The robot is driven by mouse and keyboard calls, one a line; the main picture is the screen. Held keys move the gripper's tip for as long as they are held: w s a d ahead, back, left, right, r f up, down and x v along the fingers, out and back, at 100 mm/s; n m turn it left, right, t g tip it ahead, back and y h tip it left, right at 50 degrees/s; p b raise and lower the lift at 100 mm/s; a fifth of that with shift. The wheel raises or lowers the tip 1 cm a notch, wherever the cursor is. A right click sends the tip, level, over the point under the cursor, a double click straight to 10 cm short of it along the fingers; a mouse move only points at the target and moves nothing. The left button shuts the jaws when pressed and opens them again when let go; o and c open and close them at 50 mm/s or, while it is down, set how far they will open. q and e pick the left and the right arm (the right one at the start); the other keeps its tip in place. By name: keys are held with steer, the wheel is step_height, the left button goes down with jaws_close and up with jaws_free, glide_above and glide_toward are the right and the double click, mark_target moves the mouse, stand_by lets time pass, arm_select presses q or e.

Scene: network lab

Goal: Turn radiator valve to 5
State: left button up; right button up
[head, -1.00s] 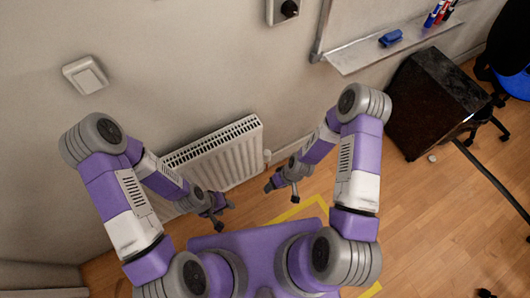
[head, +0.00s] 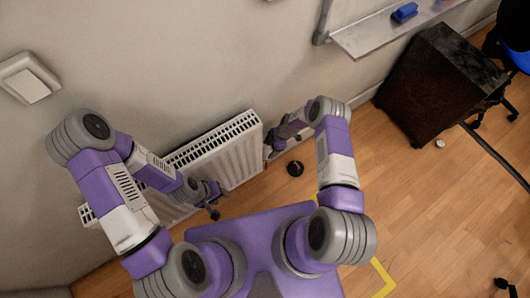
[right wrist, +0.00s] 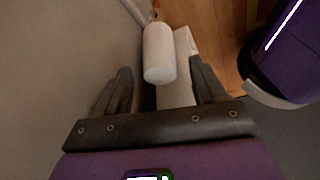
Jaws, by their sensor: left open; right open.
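The white radiator (head: 228,158) hangs on the wall in the head view. Its valve, a white cylindrical knob (right wrist: 158,52), shows in the right wrist view, just beyond and roughly between my right fingertips; no scale marks are readable on it. My right gripper (right wrist: 160,75) is open and empty, facing the knob, and I see no contact. In the head view my right gripper (head: 270,150) is at the radiator's right end and hides the valve. My left gripper (head: 214,203) is open and empty in front of the radiator.
A dark cabinet (head: 437,85) stands at the right. A round black object (head: 295,168) lies on the floor near my right arm. A tray with a blue eraser (head: 404,12) juts from the wall above.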

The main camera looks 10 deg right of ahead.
mark_target(265, 154)
steer(key=b+x, duration=0.1)
steer(key=x, duration=0.4)
steer(key=shift+f+b, duration=0.3)
steer(key=shift+b, duration=0.1)
steer(key=c, duration=1)
steer(key=m+t, duration=0.1)
steer(key=m, duration=0.3)
steer(key=shift+a+m+t, duration=0.1)
steer(key=shift+m+t, duration=0.3)
steer(key=shift+h, duration=0.3)
steer(key=o, duration=0.9)
steer(key=shift+c, duration=0.2)
steer(key=shift+o, duration=0.7)
steer(key=shift+s, duration=0.15)
